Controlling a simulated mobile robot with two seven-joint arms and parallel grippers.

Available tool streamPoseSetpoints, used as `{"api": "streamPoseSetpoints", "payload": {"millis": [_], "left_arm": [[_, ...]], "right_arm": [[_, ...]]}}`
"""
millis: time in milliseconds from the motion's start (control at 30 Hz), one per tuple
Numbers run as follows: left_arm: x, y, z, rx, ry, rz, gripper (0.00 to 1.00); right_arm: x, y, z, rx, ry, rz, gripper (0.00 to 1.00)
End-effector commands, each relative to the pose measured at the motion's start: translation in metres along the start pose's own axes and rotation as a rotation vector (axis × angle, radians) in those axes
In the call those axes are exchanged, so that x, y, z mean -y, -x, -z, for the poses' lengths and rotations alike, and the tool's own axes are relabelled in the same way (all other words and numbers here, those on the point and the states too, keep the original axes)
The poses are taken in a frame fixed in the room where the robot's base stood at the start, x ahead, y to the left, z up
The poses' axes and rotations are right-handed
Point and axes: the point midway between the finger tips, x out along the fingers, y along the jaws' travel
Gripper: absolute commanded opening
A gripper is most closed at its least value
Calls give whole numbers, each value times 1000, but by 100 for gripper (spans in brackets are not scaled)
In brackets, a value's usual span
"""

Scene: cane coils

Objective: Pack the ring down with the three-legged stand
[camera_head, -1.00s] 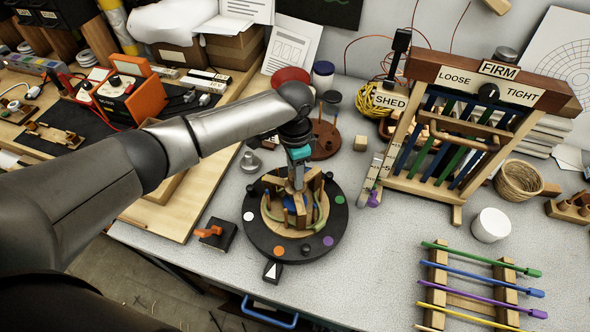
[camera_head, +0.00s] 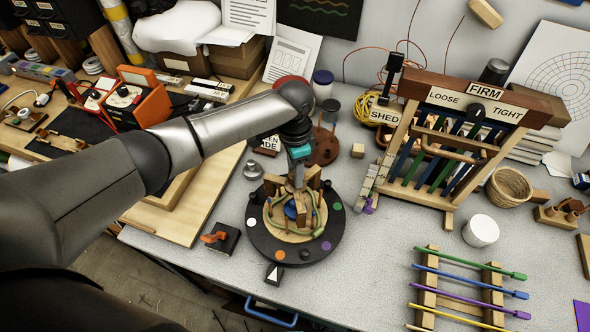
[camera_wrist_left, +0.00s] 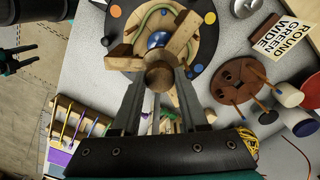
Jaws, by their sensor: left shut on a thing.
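The three-legged wooden stand (camera_wrist_left: 160,75) is in my left gripper (camera_wrist_left: 160,108), its round knob between the two fingers. In the head view my left gripper (camera_head: 298,172) reaches down over the black round turntable (camera_head: 262,243). The stand's legs spread over the turntable's pale wooden disc (camera_head: 296,236), around a blue centre piece (camera_head: 291,211). A green cane ring (camera_head: 318,217) lies on the disc among the stand's legs and also shows in the wrist view (camera_wrist_left: 143,20). I cannot tell whether the legs press on it.
A wooden frame marked LOOSE, FIRM and TIGHT (camera_head: 478,92) stands to the right. A rack of coloured rods (camera_head: 428,282) lies at front right. A white cup (camera_head: 481,231) and basket (camera_head: 508,187) are near. A black block with an orange lever (camera_head: 222,238) sits left of the turntable.

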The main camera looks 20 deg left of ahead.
Motion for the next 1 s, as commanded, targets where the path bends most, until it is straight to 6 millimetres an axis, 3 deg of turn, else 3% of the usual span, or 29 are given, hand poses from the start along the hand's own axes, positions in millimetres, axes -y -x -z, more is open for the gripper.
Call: {"api": "streamPoseSetpoints", "payload": {"millis": [600, 1000], "left_arm": [[-1, 75, 1, -3, -1, 1, 0], [-1, 84, 0, -1, 0, 1, 0]], "right_arm": [[0, -1, 0, 0, 0, -1, 50], [-1, -1, 0, 0, 0, -1, 50]]}}
